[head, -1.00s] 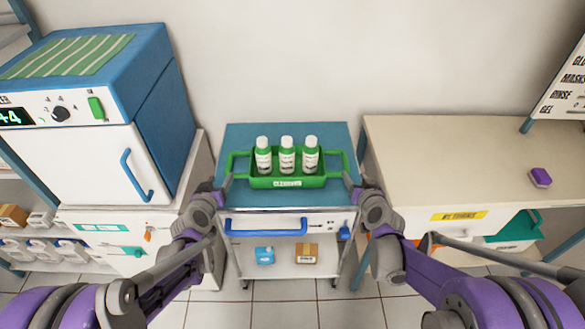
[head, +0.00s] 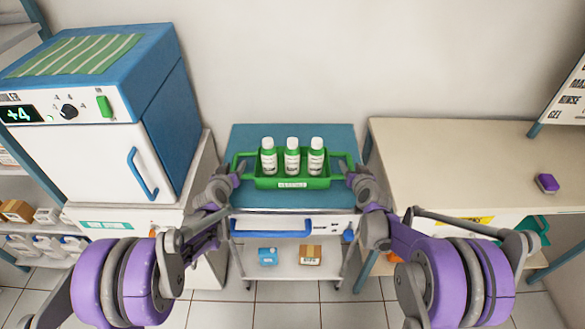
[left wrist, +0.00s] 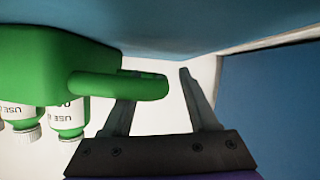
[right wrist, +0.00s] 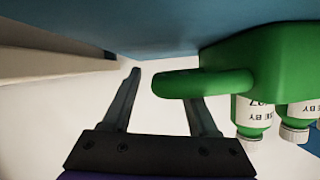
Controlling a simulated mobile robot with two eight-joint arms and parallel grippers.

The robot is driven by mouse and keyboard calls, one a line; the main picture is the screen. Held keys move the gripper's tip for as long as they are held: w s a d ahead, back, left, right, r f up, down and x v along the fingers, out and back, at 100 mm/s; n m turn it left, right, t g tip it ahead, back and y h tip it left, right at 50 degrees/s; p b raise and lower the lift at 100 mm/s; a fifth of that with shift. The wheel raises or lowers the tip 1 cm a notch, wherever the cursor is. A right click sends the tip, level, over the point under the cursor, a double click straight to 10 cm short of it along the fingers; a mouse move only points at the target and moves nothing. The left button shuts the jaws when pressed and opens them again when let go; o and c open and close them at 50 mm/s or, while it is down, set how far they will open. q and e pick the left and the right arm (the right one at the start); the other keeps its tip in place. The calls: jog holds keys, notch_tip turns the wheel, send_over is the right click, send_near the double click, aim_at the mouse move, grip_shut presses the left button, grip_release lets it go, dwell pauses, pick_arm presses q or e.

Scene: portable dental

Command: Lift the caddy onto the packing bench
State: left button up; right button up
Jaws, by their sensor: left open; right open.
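The green caddy (head: 292,183) stands upright on the blue top of a small cart (head: 290,135), with three white-capped green bottles (head: 292,158) in it. It has a loop handle at each end. My left gripper (head: 240,168) is open at the caddy's left handle; in the left wrist view the handle (left wrist: 120,86) reaches across one finger into the gap between the fingers. My right gripper (head: 345,168) is open at the right handle; in the right wrist view that handle (right wrist: 205,83) likewise reaches into the gap. I cannot tell whether the fingers touch the handles.
A cream-topped bench (head: 450,160) stands right of the cart, its top mostly clear except for a purple block (head: 547,183). A blue-and-white cabinet (head: 90,150) stands left. The cart's lower shelf holds a blue box (head: 268,256) and a brown box (head: 310,254). A wall is behind.

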pick_arm(q)
jog(key=shift+w+f, duration=0.15)
jog(key=shift+w, duration=0.15)
pick_arm(e)
jog(key=shift+w+f, duration=0.15)
jog(key=shift+w, duration=0.15)
pick_arm(q)
jog(key=shift+c, duration=0.2)
pick_arm(e)
jog(key=shift+c, duration=0.2)
pick_arm(q)
grip_shut()
pick_arm(e)
grip_shut()
pick_arm(q)
jog(key=shift+s, duration=0.1)
pick_arm(e)
jog(key=shift+d, duration=0.1)
